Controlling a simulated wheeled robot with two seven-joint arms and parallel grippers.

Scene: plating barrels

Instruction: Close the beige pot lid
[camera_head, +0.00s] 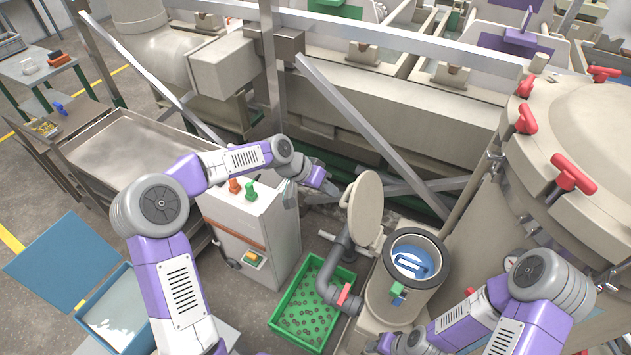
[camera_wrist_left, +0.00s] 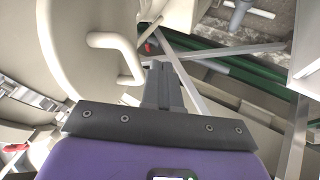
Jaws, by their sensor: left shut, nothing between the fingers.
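The beige pot lid (camera_head: 366,208) stands upright, open, at the left side of the pot (camera_head: 400,297). The pot's dark-rimmed mouth is uncovered, and a blue handled item (camera_head: 411,264) shows inside. My left gripper (camera_head: 332,188) is shut and empty, just left of the lid on its outer side. In the left wrist view the shut fingers (camera_wrist_left: 161,80) are beside the lid (camera_wrist_left: 75,45) and its curved handle (camera_wrist_left: 118,50); I cannot tell whether they touch.
A green crate (camera_head: 326,328) of small parts sits on the floor left of the pot. A grey pipe (camera_head: 328,270) rises between them. A control cabinet (camera_head: 243,232) stands further left. A large tank (camera_head: 560,130) with red clamps stands close on the right. Metal struts cross behind the lid.

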